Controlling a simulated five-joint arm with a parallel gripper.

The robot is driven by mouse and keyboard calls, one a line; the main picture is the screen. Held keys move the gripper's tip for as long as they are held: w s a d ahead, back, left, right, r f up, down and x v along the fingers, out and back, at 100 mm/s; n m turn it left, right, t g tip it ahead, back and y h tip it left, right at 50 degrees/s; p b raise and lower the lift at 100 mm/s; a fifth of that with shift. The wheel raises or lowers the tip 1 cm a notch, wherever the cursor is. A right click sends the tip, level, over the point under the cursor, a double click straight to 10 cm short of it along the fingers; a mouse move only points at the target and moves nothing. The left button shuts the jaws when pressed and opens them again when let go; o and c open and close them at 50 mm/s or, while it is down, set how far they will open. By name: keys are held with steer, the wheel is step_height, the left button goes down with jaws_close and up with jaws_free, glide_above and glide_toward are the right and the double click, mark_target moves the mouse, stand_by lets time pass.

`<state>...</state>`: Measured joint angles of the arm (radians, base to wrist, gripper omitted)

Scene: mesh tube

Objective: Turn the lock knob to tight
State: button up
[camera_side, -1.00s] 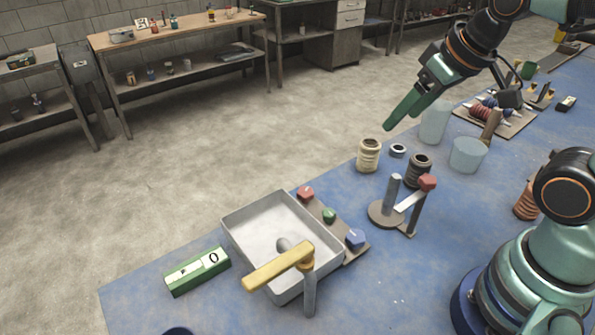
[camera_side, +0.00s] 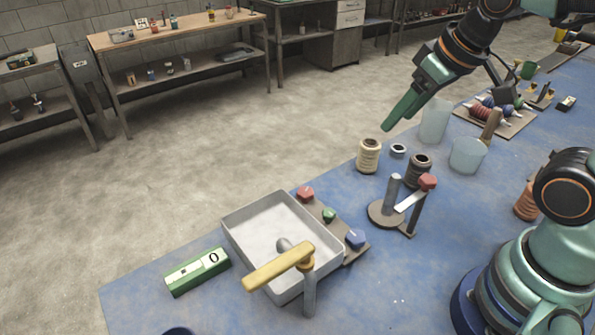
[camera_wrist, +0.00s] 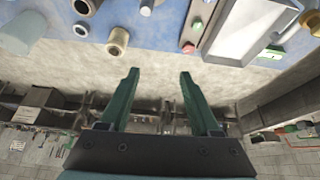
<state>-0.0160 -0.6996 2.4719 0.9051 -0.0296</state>
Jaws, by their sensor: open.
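Three knobs stand in a row on a brown strip along the tray's right side: a red knob (camera_side: 306,193), a green knob (camera_side: 329,214) and a blue knob (camera_side: 356,238). A grey round-based stand (camera_side: 384,212) nearby carries a lever with a red end piece (camera_side: 428,181). I cannot tell which of these is the lock knob. My gripper (camera_side: 388,128) hangs in the air past the table's far edge, away from all of them. In the wrist view my gripper (camera_wrist: 160,72) is open, with nothing between its two green fingers. The red knob (camera_wrist: 188,47) also shows there.
A metal tray (camera_side: 240,243) with a yellow-handled tap (camera_side: 279,267) stands in front. A green box marked 0 (camera_side: 197,271) lies to its left. A tan spool (camera_side: 368,156), a dark spool (camera_side: 417,171) and a clear cup (camera_side: 467,155) stand near the far edge.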

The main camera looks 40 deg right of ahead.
steer(key=w+a+f+n+g, duration=0.3)
steer(key=w+a+n, duration=0.1)
steer(key=n+g, duration=0.2)
steer(key=n, duration=0.2)
glide_toward(329, 212)
step_height(329, 212, down, 8)
steer(key=shift+w+f, duration=0.1)
steer(key=shift+f, duration=0.1)
jaws_close()
